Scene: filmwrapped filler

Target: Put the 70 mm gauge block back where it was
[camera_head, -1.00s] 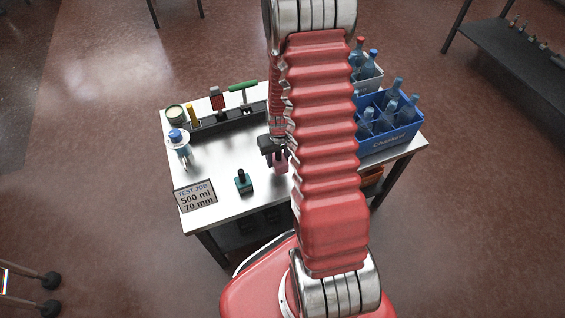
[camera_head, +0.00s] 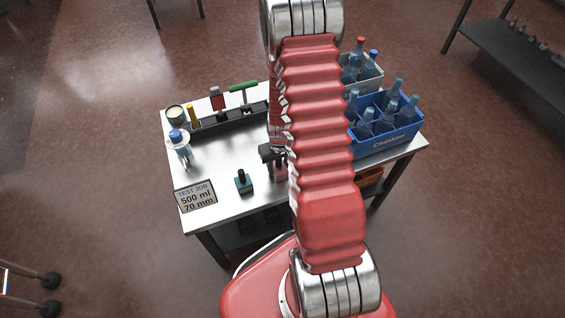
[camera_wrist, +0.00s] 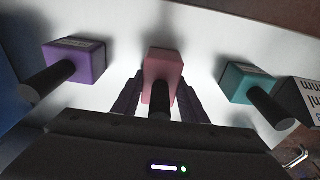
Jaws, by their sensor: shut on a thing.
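My gripper (camera_head: 273,153) is over the middle of the white table. In the wrist view its fingers (camera_wrist: 160,88) are shut on a pink block (camera_wrist: 162,66) with a dark round handle. The block also shows in the head view (camera_head: 281,171), partly hidden by my arm. I cannot tell whether it touches the table. A teal block (camera_wrist: 248,82) with a dark handle stands to its right in the wrist view and left of my gripper in the head view (camera_head: 243,183). A purple block (camera_wrist: 80,60) stands to its left in the wrist view. Block sizes are unreadable.
A sign (camera_head: 196,196) reads "TEST JOB 500 ml 70 mm". A blue-capped bottle (camera_head: 179,142) stands behind it. A black rack (camera_head: 215,125) with tools lines the back. A blue crate (camera_head: 385,143) and a grey crate (camera_head: 368,80), both with bottles, stand at the right.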

